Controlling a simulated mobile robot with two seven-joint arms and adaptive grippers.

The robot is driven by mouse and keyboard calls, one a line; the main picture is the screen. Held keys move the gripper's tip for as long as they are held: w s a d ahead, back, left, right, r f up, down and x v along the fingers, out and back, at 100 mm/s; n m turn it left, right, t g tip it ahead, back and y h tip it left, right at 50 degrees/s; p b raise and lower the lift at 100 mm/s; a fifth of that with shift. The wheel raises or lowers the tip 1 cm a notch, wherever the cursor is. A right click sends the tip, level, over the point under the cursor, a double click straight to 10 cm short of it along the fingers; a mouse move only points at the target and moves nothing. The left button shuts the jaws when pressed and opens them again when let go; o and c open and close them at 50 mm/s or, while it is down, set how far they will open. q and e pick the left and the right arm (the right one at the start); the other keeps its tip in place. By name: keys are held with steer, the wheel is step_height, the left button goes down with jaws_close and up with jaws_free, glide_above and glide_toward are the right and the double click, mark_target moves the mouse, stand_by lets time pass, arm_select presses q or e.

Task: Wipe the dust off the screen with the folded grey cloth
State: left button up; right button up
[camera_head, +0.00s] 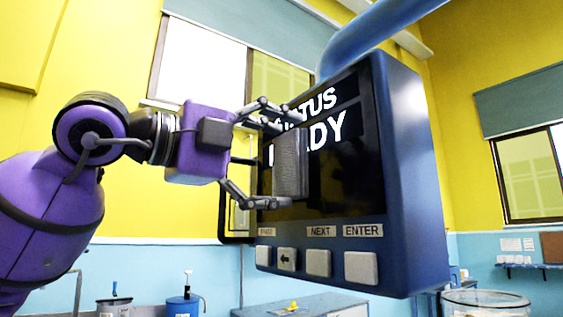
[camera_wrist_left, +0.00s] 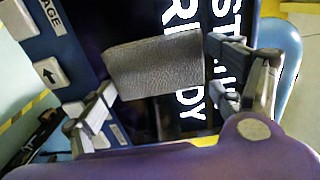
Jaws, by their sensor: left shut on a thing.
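The folded grey cloth (camera_head: 290,166) is held upright in front of the dark screen (camera_head: 342,180). My left gripper (camera_head: 272,158) is shut on the cloth, with one finger above it and one below it. In the left wrist view the cloth (camera_wrist_left: 155,68) spans the space between the two fingers, close over the screen (camera_wrist_left: 150,20). I cannot tell whether it touches the glass. The cloth and fingers hide part of the white lettering, which reads like "STATUS READY". I cannot make out dust on the visible glass. My right gripper is not in view.
The screen sits in a blue housing (camera_head: 398,160) hung from a thick blue arm (camera_head: 375,38). Grey buttons (camera_head: 318,263) line its lower edge, below the glass. A grey bench (camera_head: 300,306) and a blue container (camera_head: 184,304) stand lower behind. Free room lies in front of the panel.

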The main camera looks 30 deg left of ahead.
arm_select(q)
steer(key=shift+s+a+f+b, duration=0.2)
steer(key=shift+s+a+b, duration=0.15)
steer(key=shift+s, duration=0.2)
steer(key=b+v, duration=0.1)
steer(key=v, duration=0.2)
steer(key=shift+s, duration=0.25)
steer(key=shift+s+a+r, duration=0.15)
steer(key=shift+s+r, duration=0.05)
steer(key=shift+s, duration=0.35)
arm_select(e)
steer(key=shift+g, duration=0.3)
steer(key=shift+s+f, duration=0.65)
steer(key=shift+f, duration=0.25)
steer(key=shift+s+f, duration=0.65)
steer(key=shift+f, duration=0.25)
arm_select(q)
steer(key=shift+s+a+b, duration=0.1)
steer(key=shift+b, duration=0.25)
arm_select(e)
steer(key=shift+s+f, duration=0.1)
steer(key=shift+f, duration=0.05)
